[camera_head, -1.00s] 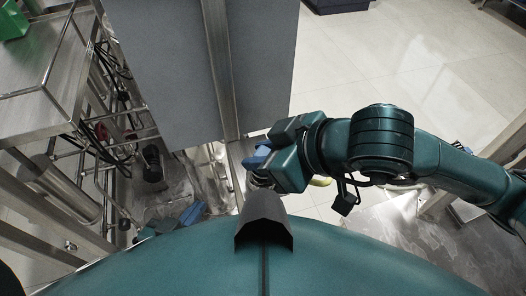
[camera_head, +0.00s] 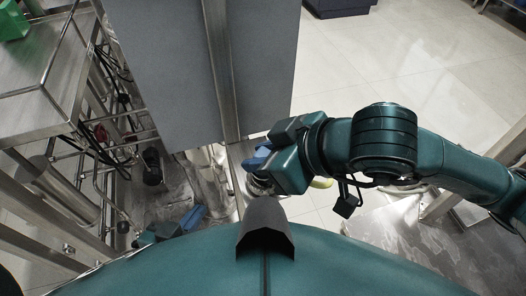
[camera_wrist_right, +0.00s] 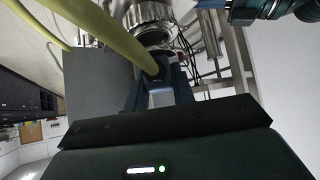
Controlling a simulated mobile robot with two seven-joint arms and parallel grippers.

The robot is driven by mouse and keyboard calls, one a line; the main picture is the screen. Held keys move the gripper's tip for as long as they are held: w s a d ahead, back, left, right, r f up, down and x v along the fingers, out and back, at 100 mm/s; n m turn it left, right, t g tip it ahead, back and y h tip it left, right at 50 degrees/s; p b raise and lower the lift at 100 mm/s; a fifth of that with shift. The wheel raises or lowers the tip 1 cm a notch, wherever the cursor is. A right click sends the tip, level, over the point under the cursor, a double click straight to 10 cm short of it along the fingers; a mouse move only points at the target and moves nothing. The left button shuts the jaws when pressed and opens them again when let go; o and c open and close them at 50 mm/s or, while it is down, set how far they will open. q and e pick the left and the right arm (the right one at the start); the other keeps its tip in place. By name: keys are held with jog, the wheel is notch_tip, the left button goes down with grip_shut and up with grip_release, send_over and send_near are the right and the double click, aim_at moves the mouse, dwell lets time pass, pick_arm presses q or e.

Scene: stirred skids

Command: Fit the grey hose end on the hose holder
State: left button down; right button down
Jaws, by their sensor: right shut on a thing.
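My right gripper (camera_head: 258,160) is at the centre of the head view, its blue fingers beside a steel post. In the right wrist view its fingers (camera_wrist_right: 160,92) are shut on the dark end of a yellow-green hose (camera_wrist_right: 112,32). I take this end to be the grey hose end (camera_wrist_right: 157,70). A bit of the hose also shows beside the right gripper in the head view (camera_head: 322,183). My left gripper (camera_head: 185,222) is low at the left, partly hidden by my body; its opening is unclear. I cannot make out the hose holder for certain.
A tall grey panel (camera_head: 165,70) with a steel post (camera_head: 222,70) stands just beyond my right gripper. A steel skid frame with pipes and cables (camera_head: 90,150) fills the left. A ribbed steel fitting (camera_wrist_right: 150,12) is close beyond the hose end. Tiled floor (camera_head: 400,60) is open at upper right.

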jog(key=shift+f+b, duration=0.85)
jog(key=shift+b, duration=0.45)
dwell(0.9)
jog(key=c, duration=0.8)
grip_release()
jog(key=shift+o, duration=0.2)
jog(key=shift+r+p, duration=1.75)
jog(key=shift+r, duration=2.3)
